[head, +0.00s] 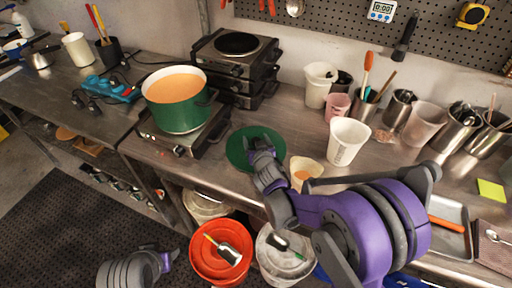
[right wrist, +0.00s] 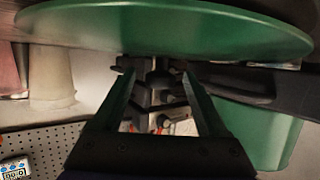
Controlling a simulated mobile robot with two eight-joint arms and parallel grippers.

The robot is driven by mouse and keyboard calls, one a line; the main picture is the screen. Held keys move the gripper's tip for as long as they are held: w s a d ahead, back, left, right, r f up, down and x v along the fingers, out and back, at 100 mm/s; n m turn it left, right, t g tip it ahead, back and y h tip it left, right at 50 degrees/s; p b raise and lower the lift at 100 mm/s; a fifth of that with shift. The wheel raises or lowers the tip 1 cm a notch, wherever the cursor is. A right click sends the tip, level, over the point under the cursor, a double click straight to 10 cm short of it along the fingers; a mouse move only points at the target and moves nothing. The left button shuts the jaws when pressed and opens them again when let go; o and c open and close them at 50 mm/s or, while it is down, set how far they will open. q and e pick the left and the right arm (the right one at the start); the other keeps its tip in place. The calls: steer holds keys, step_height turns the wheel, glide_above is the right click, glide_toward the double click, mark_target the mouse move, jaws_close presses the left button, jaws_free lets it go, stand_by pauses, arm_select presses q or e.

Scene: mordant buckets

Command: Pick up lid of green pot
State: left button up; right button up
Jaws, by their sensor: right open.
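The green pot (head: 178,112) stands uncovered on a hot plate, with orange liquid inside. Its side also shows in the right wrist view (right wrist: 262,130). The round green lid (head: 237,150) is on the worktop to the right of the pot, partly covered by my right gripper (head: 262,150). In the right wrist view the lid (right wrist: 170,30) spans the top, close to the fingertips of my open, empty right gripper (right wrist: 156,72). I cannot tell whether they touch it, and its knob is not clear. My left gripper (head: 168,259) is low at the left, its fingers unclear.
The hot plate (head: 188,140) is left of the lid. Stacked burners (head: 238,62) are behind. An orange bucket (head: 220,262) and a white bucket (head: 285,262) stand below the worktop edge.

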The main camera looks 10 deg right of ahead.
jaws_close()
stand_by(0.5)
